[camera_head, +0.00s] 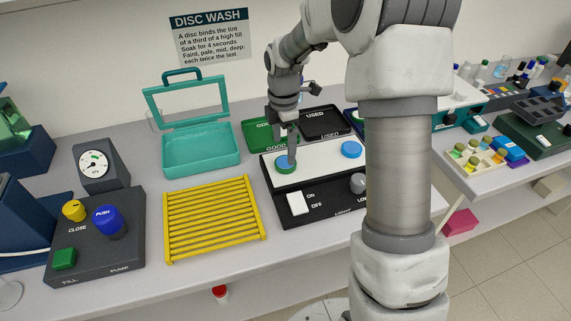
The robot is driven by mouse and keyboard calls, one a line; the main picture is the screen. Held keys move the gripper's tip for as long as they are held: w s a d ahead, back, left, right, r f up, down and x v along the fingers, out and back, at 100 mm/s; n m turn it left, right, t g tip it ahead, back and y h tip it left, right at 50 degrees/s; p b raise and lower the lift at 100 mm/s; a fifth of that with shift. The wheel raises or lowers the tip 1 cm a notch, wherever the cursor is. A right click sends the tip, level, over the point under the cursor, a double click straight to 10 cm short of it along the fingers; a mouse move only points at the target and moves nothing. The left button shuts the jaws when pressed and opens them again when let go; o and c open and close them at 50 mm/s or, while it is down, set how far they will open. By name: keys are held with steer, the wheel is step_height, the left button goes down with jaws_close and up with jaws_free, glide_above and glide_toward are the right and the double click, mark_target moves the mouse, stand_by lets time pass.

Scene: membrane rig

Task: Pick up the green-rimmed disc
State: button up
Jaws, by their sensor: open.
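The green-rimmed disc (285,167) lies on the white top panel (322,166) of a black light box, toward its left end. Its middle looks bluish. My gripper (292,152) points down from above, with its fingers right at the disc and covering part of its far side. It is open; the picture is too small to tell whether the fingers touch the disc. A second disc, blue with a pale rim (351,149), lies further right on the same panel.
A green GOOD tray (256,135) and black USED tray (325,122) stand behind the panel. A yellow rack (213,218), open teal box (200,157) and pump console (95,240) stand left. My arm hides the panel's right side.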

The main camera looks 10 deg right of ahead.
mark_target(286, 162)
steer(key=f, duration=0.5)
steer(key=shift+s+d, duration=0.1)
steer(key=shift+d, duration=0.1)
steer(key=c, duration=1.3)
steer(key=shift+r, duration=0.1)
